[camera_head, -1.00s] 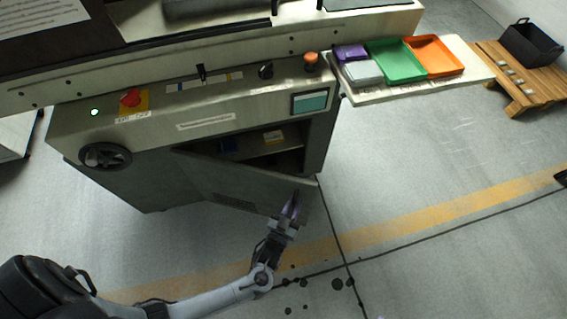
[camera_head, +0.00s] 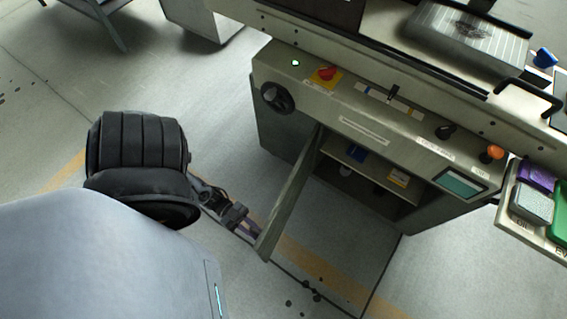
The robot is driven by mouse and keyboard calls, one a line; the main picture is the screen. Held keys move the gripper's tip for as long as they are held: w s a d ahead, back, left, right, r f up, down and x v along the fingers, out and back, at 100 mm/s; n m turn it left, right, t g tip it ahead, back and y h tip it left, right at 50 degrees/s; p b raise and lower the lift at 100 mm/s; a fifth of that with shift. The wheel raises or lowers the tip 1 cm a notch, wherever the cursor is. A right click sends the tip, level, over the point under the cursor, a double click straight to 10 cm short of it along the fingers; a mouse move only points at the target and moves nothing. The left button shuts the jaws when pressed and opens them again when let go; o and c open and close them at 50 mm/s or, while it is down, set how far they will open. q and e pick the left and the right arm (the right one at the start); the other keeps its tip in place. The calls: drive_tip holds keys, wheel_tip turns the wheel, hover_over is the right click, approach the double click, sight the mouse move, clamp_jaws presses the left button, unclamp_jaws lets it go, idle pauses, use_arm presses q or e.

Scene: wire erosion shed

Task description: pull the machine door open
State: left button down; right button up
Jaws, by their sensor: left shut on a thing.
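The machine door (camera_head: 291,194) is a grey panel that stands swung well out from the cabinet front, seen nearly edge-on. Its hinge side meets the cabinet (camera_head: 272,131) at the left of the opening. My left gripper (camera_head: 251,229) is at the door's free end, on its left side, and is shut on the door, though the grip itself is small and partly hidden. My right gripper is not in view.
A handwheel (camera_head: 277,98) and an orange knob (camera_head: 491,153) are on the machine front. A side shelf with a purple tray (camera_head: 537,175) is at right.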

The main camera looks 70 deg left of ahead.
use_arm(q)
drive_tip(key=s+a+m+g+h+b, duration=0.1)
drive_tip(key=s+a+m+g, duration=0.1)
drive_tip(key=s+a, duration=0.3)
drive_tip(key=shift+a+g+h, duration=0.4)
drive_tip(key=shift+a, duration=0.55)
drive_tip(key=shift+w+f, duration=0.1)
drive_tip(key=shift+f, duration=0.05)
drive_tip(key=c, duration=1.2)
unclamp_jaws()
drive_tip(key=shift+d, duration=0.15)
drive_tip(key=shift+o, duration=0.2)
drive_tip(key=b+v, duration=0.1)
drive_tip(key=v, duration=1)
